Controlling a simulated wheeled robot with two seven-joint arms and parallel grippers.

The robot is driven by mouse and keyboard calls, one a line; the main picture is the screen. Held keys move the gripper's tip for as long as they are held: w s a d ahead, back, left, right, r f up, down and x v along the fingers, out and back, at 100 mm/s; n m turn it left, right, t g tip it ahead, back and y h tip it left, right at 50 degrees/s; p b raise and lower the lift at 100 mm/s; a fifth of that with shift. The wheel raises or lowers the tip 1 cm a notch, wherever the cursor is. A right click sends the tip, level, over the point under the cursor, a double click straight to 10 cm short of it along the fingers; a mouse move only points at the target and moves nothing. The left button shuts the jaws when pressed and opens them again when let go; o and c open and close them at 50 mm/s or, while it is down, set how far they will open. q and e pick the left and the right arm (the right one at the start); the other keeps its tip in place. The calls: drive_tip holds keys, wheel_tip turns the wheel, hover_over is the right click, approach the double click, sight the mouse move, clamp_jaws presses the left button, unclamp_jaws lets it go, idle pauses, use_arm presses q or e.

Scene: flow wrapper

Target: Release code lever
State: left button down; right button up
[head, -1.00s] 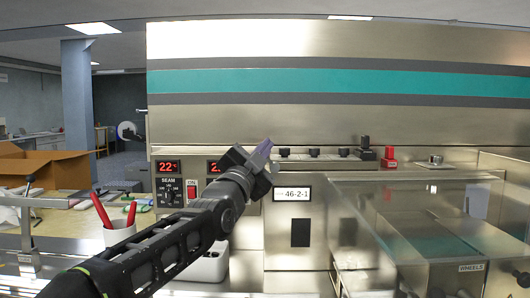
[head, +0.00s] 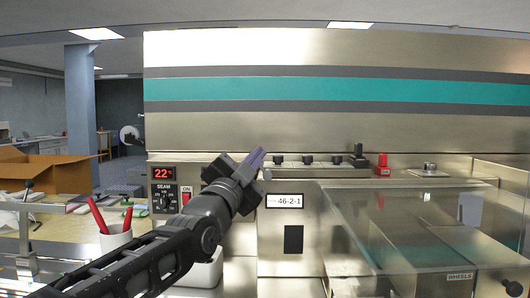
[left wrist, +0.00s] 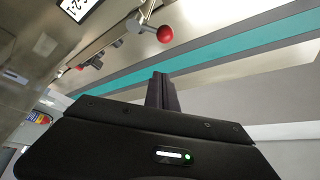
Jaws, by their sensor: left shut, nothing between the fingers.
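The code label reading 46-2-1 (head: 285,200) is on the steel front of the machine. In the left wrist view, a red ball knob (left wrist: 165,34) on a short metal rod sticks out from the machine near the label (left wrist: 78,8); I take it as the code lever. In the head view this knob does not show, probably behind my left gripper. My left gripper (head: 256,160) is up and left of the label, in front of the machine. Its fingers (left wrist: 160,92) are shut and empty, and look apart from the red knob. My right gripper is not in view.
A seam panel (head: 167,190) with a red 22 display is left of my gripper. Black knobs (head: 307,160) and a red block (head: 382,165) are on the ledge. A clear cover (head: 420,215) is at right.

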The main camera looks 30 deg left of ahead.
use_arm(q)
drive_tip(key=shift+d+v, duration=0.2)
drive_tip(key=shift+v, duration=1.7)
drive_tip(key=shift+f, duration=0.1)
